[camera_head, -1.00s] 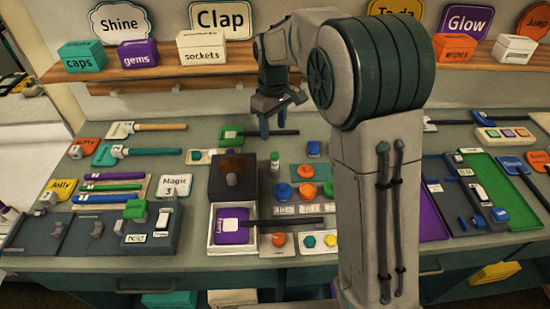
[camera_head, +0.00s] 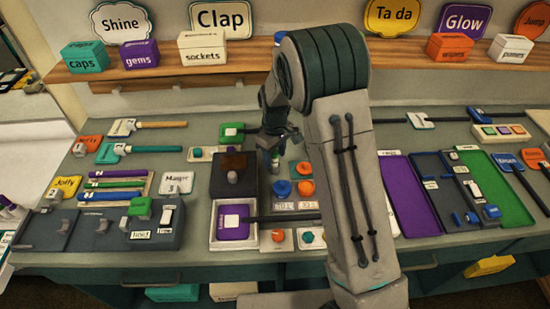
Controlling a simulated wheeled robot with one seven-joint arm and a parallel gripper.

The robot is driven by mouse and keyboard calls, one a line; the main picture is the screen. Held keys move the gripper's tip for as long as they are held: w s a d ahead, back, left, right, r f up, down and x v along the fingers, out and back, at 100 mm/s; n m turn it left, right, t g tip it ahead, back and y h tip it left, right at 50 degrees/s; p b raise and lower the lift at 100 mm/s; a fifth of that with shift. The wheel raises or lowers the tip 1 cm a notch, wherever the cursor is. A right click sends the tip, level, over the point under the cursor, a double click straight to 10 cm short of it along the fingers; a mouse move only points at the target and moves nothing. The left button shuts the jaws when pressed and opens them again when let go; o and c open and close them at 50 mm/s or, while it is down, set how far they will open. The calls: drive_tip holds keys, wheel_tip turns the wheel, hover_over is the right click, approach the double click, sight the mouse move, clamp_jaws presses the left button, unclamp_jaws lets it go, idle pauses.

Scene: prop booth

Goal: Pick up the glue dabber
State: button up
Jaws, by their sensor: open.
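The likely glue dabber (camera_head: 275,161) is a small upright bottle, pale with some green, on the bench right of the dark box. It is small and partly hidden by my gripper, so its label cannot be read. My gripper (camera_head: 271,147) is open and points down at the bottle's upper part. I cannot tell whether the fingers are around the bottle or just above it, nor whether they touch it.
The dark box (camera_head: 234,170) stands close on the left. Blue and orange round knobs (camera_head: 282,187) sit close in front and to the right. A purple plate with a dark handle lies in a white tray (camera_head: 215,243). My arm hides the bench right of centre.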

drive_tip(key=shift+f, duration=0.7)
clamp_jaws()
drive_tip(key=shift+r, duration=0.1)
